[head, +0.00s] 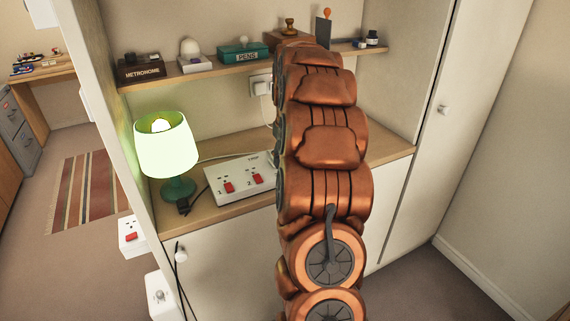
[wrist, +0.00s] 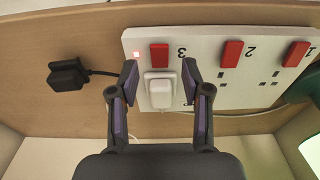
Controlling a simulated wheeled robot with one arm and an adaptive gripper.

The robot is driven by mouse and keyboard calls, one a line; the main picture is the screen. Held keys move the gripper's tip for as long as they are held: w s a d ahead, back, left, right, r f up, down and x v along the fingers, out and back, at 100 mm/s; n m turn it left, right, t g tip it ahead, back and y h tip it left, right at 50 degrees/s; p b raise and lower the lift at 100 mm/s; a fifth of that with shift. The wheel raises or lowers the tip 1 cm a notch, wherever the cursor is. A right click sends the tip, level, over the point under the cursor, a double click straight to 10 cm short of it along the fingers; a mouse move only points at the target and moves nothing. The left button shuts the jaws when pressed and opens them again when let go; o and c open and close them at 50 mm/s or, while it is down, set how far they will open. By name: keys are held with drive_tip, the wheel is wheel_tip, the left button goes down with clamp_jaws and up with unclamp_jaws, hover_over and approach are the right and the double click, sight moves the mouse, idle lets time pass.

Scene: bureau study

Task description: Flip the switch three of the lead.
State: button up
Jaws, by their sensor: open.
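The lead is a white socket strip (head: 228,178) on the wooden desk shelf. In the head view its sockets 1 and 2 show with red switches, and my arm hides the socket 3 end. In the wrist view the strip (wrist: 210,98) appears upside down. Red switch three (wrist: 159,54) is beside a small lit pink indicator (wrist: 137,52). A white plug (wrist: 160,88) sits in socket 3. My gripper (wrist: 159,72) is open, its fingertips on either side of the plug, near switch three. Contact cannot be told. The head view hides my gripper.
A lit green lamp (head: 166,145) stands left of the strip. A black plug (wrist: 68,75) lies beyond the strip's socket 3 end. Red switch two (wrist: 231,54) is close by. A shelf (head: 190,75) with small items, including a teal pens box (head: 243,53), runs above.

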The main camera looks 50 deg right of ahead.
wheel_tip(320, 180, up, 10)
drive_tip(key=shift+s+a+f, duration=0.15)
drive_tip(key=shift+s+f, duration=0.1)
drive_tip(key=shift+s, duration=0.2)
idle(0.4)
drive_tip(key=s+a+f+n+g, duration=0.1)
drive_tip(key=s+a, duration=0.3)
drive_tip(key=a, duration=0.9)
drive_tip(key=s+a+n, duration=0.2)
drive_tip(key=s+a, duration=0.2)
drive_tip(key=a, duration=0.9)
drive_tip(key=s+a+f+g, duration=0.1)
drive_tip(key=s+a+f, duration=0.3)
drive_tip(key=s, duration=0.6)
drive_tip(key=s+a+f+g, duration=0.1)
drive_tip(key=s+a+f, duration=0.3)
drive_tip(key=s+a, duration=0.3)
drive_tip(key=s, duration=0.3)
drive_tip(key=shift+s+a+n, duration=0.15)
drive_tip(key=shift+n, duration=0.25)
